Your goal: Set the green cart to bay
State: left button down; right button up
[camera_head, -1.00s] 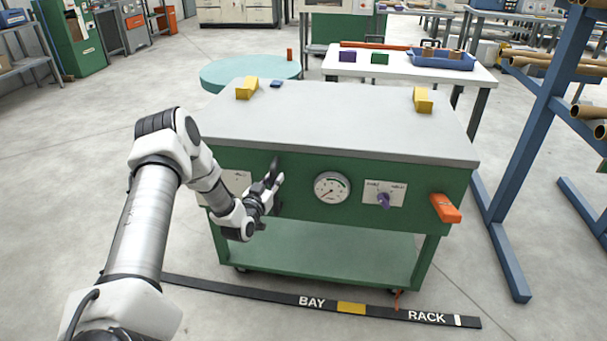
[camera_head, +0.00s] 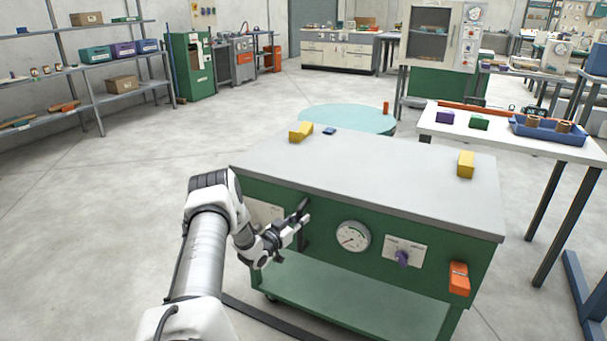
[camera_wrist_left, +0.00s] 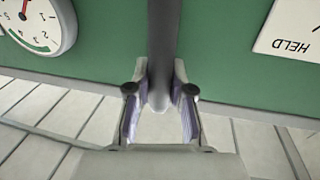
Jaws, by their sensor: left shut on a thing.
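The green cart (camera_head: 345,285) has a grey top (camera_head: 380,185), a lower shelf and a round gauge (camera_head: 352,237) on its front. My left gripper (camera_head: 300,222) is at the left part of that front. In the left wrist view, its fingers (camera_wrist_left: 161,108) are shut on a dark upright handle (camera_wrist_left: 163,45). A white plate reading HELD (camera_wrist_left: 290,30) is beside the handle. A dark floor strip (camera_head: 262,318) shows in part below the cart; no bay marking is visible on it now. My right gripper is not in view.
Yellow blocks (camera_head: 466,165) sit on the cart top. An orange part (camera_head: 459,279) and a purple knob (camera_head: 402,257) are on its front. A white table (camera_head: 570,150) stands behind at right, and a round pale-blue surface (camera_head: 350,118) behind. The floor at left is clear.

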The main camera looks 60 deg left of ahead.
pick_arm(q)
jog(key=c, duration=1)
grip_release()
jog(key=shift+w+d, duration=0.1)
